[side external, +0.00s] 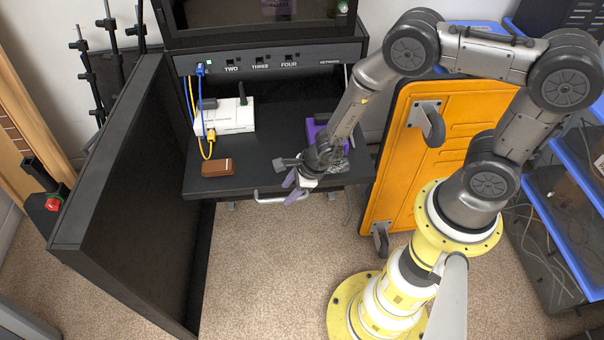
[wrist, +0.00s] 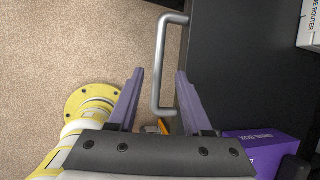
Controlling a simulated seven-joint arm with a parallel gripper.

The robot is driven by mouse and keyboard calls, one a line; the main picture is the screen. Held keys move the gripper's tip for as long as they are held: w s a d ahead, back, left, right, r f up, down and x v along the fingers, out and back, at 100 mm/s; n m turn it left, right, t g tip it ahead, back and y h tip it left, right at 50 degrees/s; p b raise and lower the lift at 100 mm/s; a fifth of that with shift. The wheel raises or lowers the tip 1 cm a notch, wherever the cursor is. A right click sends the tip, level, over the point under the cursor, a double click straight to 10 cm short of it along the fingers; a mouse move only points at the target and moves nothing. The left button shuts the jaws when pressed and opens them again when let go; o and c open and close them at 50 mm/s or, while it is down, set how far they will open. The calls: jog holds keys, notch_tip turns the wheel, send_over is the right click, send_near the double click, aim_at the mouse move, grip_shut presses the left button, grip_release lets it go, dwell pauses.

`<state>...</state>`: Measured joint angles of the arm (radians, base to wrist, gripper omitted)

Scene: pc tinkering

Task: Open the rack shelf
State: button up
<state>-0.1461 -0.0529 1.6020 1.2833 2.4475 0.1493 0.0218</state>
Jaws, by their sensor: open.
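The black rack shelf (side external: 255,160) sits under the labelled panel, with its flat top exposed. A silver bar handle (side external: 268,199) is on its front edge. In the wrist view the shelf (wrist: 235,85) is at the right and the handle (wrist: 158,70) sticks out from its edge. My gripper (side external: 291,189) is open, with purple fingers, near the right end of the handle. In the wrist view my gripper (wrist: 160,74) has one finger on each side of the handle. No grip on it shows, and the depth between fingers and bar is hard to tell.
On the shelf are a white router (side external: 236,116) with blue and yellow cables, a brown box (side external: 217,168) and a purple box (side external: 313,130), partly hidden by my arm. A tall black panel (side external: 130,200) stands left, an orange case (side external: 405,160) right. Carpet (side external: 265,270) in front is clear.

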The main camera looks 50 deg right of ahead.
jog(key=v, duration=1.1)
jog(key=shift+s+r, duration=0.15)
jog(key=shift+r, duration=0.1)
jog(key=w+r+n+t+y, duration=0.1)
jog(key=w+r+n+t, duration=0.15)
jog(key=r, duration=0.65)
jog(key=w+r+n+t, duration=0.2)
jog(key=w+r, duration=0.1)
jog(key=r, duration=0.6)
jog(key=s+a+r+n+y, duration=0.1)
jog(key=s+a+r+n, duration=0.15)
jog(key=r, duration=0.25)
jog(key=s+a+r+n+y, duration=0.1)
jog(key=r+n, duration=0.3)
jog(key=r, duration=0.2)
jog(key=s+d+r+n, duration=0.2)
jog(key=s+r+n, duration=0.1)
jog(key=s+n, duration=0.7)
jog(key=s+d+f+n+g+h, duration=0.3)
jog(key=s+d+f+n+h, duration=0.1)
jog(key=s+d, duration=0.3)
jog(key=shift+s+d+f+n+h, duration=0.25)
jog(key=shift+s+n+h, duration=0.15)
jog(key=shift+s+n, duration=0.35)
